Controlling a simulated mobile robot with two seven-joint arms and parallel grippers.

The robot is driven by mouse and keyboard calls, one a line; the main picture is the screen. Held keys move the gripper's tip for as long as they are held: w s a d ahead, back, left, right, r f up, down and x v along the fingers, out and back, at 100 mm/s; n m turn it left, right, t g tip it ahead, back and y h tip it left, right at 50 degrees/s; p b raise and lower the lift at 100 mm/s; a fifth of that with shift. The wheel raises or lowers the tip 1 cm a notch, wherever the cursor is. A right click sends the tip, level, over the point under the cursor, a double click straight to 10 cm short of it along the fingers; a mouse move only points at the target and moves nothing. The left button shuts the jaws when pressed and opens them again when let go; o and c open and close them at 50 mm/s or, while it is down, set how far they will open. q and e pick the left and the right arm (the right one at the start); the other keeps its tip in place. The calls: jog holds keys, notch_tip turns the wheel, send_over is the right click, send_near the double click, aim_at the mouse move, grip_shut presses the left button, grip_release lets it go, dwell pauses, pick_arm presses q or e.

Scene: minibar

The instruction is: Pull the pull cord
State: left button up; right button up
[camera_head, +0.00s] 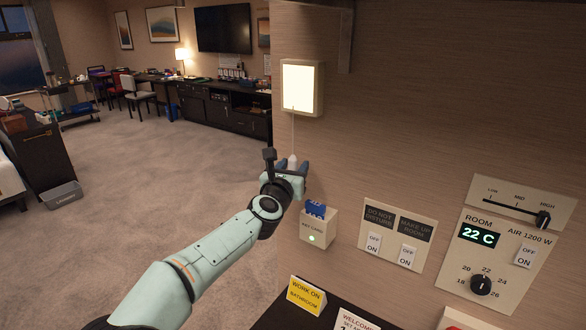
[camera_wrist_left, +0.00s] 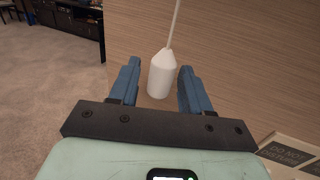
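The pull cord (camera_head: 293,128) hangs from the lit square wall lamp (camera_head: 301,87). It ends in a white handle (camera_head: 292,161). My left gripper (camera_head: 292,166) is at that handle. In the left wrist view the white handle (camera_wrist_left: 162,75) hangs between the two blue fingers of the left gripper (camera_wrist_left: 158,85), with the thin cord (camera_wrist_left: 174,25) running up from it. The fingers stand apart, with a visible gap between the handle and the left finger; the right finger is close to the handle. My right gripper is not in view.
A key card holder (camera_head: 318,228) with a blue card is on the wall just right of my gripper. Switch panels (camera_head: 398,235) and a room thermostat panel (camera_head: 507,246) are farther right. A dark ledge with a yellow sign (camera_head: 306,295) is below. Open carpet lies left.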

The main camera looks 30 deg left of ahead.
pick_arm(q)
jog(key=b+v, duration=0.3)
jog(key=v, duration=1)
jog(key=shift+s+d+b, duration=0.15)
jog(key=shift+s+b, duration=0.05)
jog(key=shift+b, duration=0.15)
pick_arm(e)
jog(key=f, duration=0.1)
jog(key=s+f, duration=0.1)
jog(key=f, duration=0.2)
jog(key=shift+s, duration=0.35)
